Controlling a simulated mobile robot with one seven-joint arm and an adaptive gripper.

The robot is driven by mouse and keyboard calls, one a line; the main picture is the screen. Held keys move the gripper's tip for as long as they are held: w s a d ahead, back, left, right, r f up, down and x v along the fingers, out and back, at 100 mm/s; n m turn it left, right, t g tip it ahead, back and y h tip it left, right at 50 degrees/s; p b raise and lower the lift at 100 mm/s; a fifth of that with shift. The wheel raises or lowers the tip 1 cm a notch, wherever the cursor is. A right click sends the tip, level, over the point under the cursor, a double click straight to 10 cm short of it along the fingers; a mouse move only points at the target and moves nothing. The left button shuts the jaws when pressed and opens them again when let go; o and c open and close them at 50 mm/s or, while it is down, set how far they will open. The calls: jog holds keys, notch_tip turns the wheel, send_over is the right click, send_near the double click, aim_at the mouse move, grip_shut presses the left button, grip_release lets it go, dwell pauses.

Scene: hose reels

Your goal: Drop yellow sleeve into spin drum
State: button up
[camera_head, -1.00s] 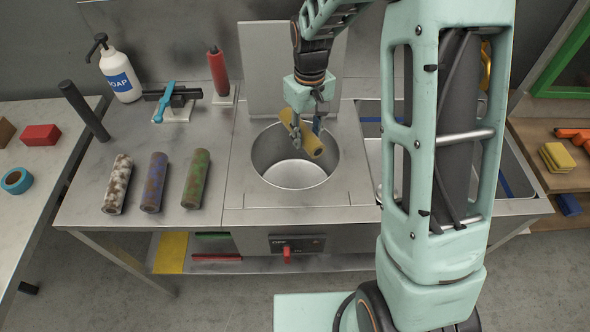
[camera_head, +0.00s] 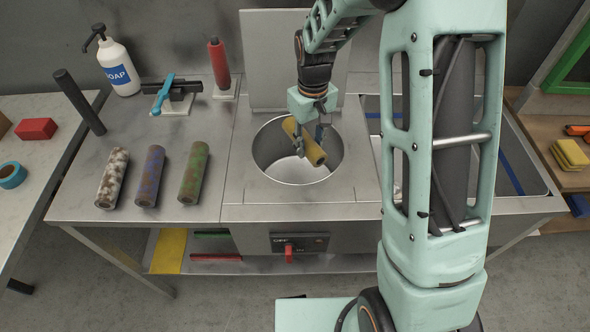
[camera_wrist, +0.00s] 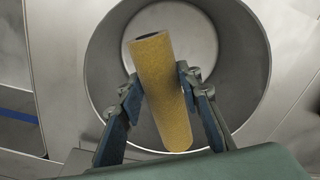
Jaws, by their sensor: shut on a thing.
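The yellow sleeve (camera_head: 308,144) is a yellow tube held in my gripper (camera_head: 311,139) above the mouth of the spin drum. In the wrist view the sleeve (camera_wrist: 163,92) lies tilted between the two fingers of my gripper (camera_wrist: 159,92), which press on its sides. The spin drum (camera_head: 270,163) is a round metal well in the steel counter. It also shows in the wrist view (camera_wrist: 240,60), behind the sleeve. The drum's bottom looks empty where it shows; the sleeve and fingers hide part of it.
White-brown (camera_head: 112,178), purple-blue (camera_head: 150,176) and green (camera_head: 194,172) sleeves lie on the counter left of the drum. A raised metal lid (camera_head: 278,55) stands behind it. A switch panel (camera_head: 300,242) with a red knob is on the front. A sink (camera_head: 515,150) lies to the right.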

jog(key=o, duration=1.2)
jog(key=shift+o, duration=0.2)
notch_tip(320, 180, up, 12)
jog(key=shift+d+r, duration=0.1)
jog(key=shift+d, duration=0.05)
